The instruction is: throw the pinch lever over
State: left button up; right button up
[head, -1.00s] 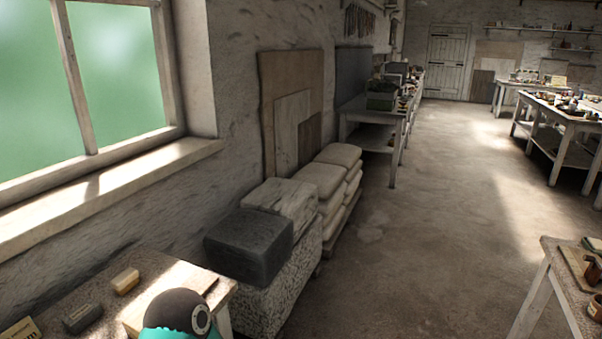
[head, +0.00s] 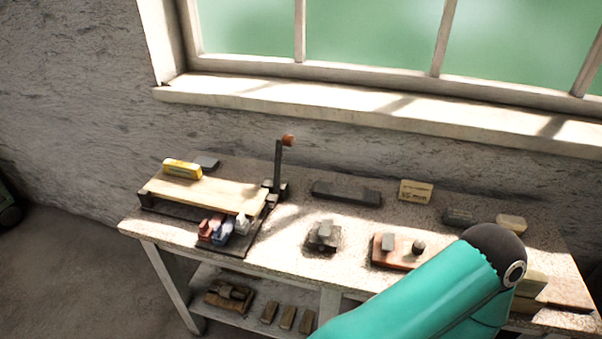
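The pinch lever (head: 278,165) is a dark upright bar with a reddish-brown knob (head: 288,140) on top. It stands at the right end of a light wooden board (head: 205,193) on the workbench below the window. Several small red and blue-grey pieces (head: 222,228) sit on a dark plate at the front of the board. A teal arm link of mine with a dark joint crosses the lower right of the head view, right of the lever and apart from it. Neither gripper shows.
A yellow box (head: 182,168) lies at the back of the board. A dark long block (head: 346,193), a small cream box (head: 415,191) and a reddish board with dark fittings (head: 397,250) are on the bench (head: 300,270). Floor (head: 70,270) is clear at left.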

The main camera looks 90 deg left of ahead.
aim_at(287, 140)
jog(key=u, duration=0.1)
jog(key=i, duration=0.25)
jog(key=u, duration=2.65)
jog(key=k, duration=0.6)
jog(key=u, duration=0.25)
jog(key=i, duration=0.6)
jog(key=z, duration=0.2)
jog(key=k, duration=0.5)
jog(key=u, duration=0.2)
jog(key=i, duration=0.2)
jog(key=z, duration=0.1)
